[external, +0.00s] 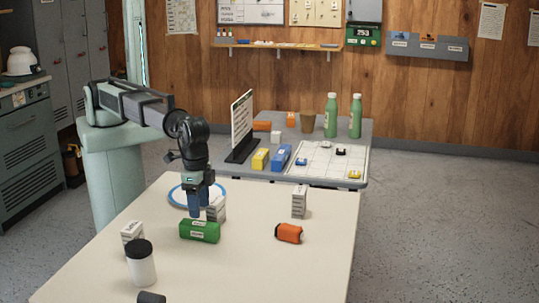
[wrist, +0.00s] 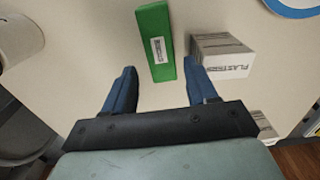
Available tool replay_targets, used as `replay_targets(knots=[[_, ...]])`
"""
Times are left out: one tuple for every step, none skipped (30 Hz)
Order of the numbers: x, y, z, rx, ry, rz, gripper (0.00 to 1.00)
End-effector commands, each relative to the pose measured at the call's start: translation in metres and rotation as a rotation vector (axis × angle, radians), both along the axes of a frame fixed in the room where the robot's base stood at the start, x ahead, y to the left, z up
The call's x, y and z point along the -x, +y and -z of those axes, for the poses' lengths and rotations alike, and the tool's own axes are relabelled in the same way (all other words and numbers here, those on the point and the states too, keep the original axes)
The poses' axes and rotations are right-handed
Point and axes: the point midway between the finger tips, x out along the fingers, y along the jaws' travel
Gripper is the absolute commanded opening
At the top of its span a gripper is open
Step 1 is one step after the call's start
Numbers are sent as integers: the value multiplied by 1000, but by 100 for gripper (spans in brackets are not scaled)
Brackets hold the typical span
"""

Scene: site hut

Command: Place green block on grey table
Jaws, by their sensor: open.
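The green block (external: 200,231) lies on the cream table (external: 322,201) in the foreground, a pale label on its side. In the wrist view the green block (wrist: 156,40) lies lengthwise just beyond and between my fingertips. My gripper (external: 202,212) is above and just behind the block, pointing down, open and empty. In the wrist view its two blue fingers (wrist: 158,66) are spread apart. I cannot tell whether a finger touches the block. The grey table (external: 346,178) stands behind the cream table.
A white "PLASTIC" box (wrist: 222,56) stands close beside my right finger in the wrist view. On the cream table are a white jar (external: 141,266), an orange cylinder (external: 288,233) and a white box (external: 299,202). The grey table holds yellow (external: 260,159) and blue blocks (external: 280,157), bottles (external: 330,116) and a sign (external: 242,124).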

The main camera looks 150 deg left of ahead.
Motion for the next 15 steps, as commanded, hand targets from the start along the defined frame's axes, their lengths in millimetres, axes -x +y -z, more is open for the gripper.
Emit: replay_targets(knots=[[-1,0,-9,0,-1,0,57],[-1,0,-14,0,-1,0,57],[-1,0,-20,0,-1,0,57],[0,0,-24,0,-1,0,57],[-1,0,-27,0,-1,0,57],[0,0,-31,0,0,0,57],[0,0,-33,0,0,0,57],[0,0,-36,0,0,0,57],[0,0,-38,0,0,0,56],[0,0,-40,0,0,0,55],[0,0,-41,0,0,0,55],[0,0,-42,0,0,0,55],[0,0,-43,0,0,0,55],[0,0,-44,0,0,0,55],[0,0,-44,0,0,0,55]])
